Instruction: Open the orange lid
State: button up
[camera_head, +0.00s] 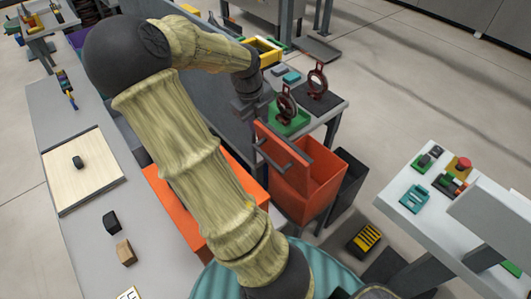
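The orange lid (279,157) stands raised and steeply tilted at the left side of an orange bin (320,188). A dark bar handle runs across the lid's face. The bin's opening shows to the right of the lid. My gripper (256,128) is dark and small in the picture, at the lid's upper left edge, close to the handle. Whether it touches the lid or handle, and whether its fingers are open or shut, cannot be made out. My arm reaches over from the bottom centre and hides part of the area left of the lid.
Behind the bin, a table (332,103) holds dark red hooks and a green tray (290,123). Another orange surface (176,208) lies partly behind my arm. A dark bin (350,182) stands right of the orange one. A white table (401,181) is at right, with open floor beyond.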

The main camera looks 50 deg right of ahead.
aim_at(266, 156)
jog(key=d+f, duration=0.1)
jog(key=f, duration=0.4)
jog(key=d+f, duration=0.1)
jog(key=f, duration=0.5)
jog(key=d+f, duration=0.1)
jog(key=f, duration=0.5)
jog(key=shift+s, duration=0.15)
grip_shut()
